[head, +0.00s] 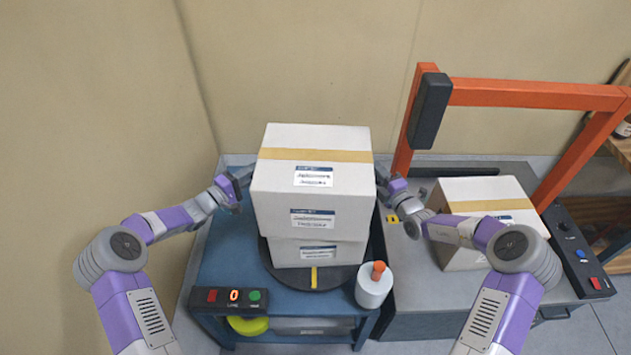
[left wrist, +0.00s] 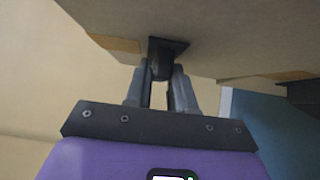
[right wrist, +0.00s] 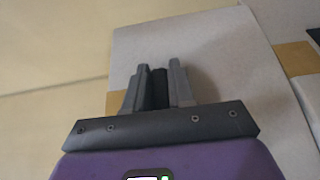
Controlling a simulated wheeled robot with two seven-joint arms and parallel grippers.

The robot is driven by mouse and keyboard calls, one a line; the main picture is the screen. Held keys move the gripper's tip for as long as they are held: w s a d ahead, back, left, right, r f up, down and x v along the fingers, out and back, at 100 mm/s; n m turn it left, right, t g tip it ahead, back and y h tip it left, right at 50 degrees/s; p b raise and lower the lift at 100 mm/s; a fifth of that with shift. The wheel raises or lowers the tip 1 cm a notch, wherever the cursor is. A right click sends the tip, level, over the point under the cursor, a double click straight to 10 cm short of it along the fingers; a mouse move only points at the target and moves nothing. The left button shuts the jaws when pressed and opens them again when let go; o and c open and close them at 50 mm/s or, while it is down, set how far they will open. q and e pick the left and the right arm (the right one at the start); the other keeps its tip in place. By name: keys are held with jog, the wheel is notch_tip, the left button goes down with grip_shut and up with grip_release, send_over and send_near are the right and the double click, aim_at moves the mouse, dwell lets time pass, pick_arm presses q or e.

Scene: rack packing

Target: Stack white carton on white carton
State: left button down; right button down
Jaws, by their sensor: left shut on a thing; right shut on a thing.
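A white carton (head: 275,205) with a tan tape strip and labels is level above a second white carton (head: 285,255), which sits on a dark round turntable (head: 313,278). I cannot tell whether the two cartons touch. My left gripper (head: 243,179) is at the upper carton's left side; in the left wrist view its fingers (left wrist: 161,75) are shut on a dark handle on that carton (left wrist: 215,45). My right gripper (head: 382,178) is at the right side; in the right wrist view its fingers (right wrist: 160,80) are shut on a dark handle against the carton (right wrist: 215,60).
Another white carton (head: 480,190) stands on the grey bench at right, beneath an orange frame (head: 535,95). A white bottle with an orange top (head: 374,287) stands at the blue table's front right corner. A button box (head: 230,298) is at its front left.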

jog(key=shift+w+r, duration=0.1)
jog(key=shift+r, duration=0.25)
jog(key=shift+r+p, duration=2.35)
jog(key=shift+p, duration=0.15)
jog(key=shift+r, duration=0.1)
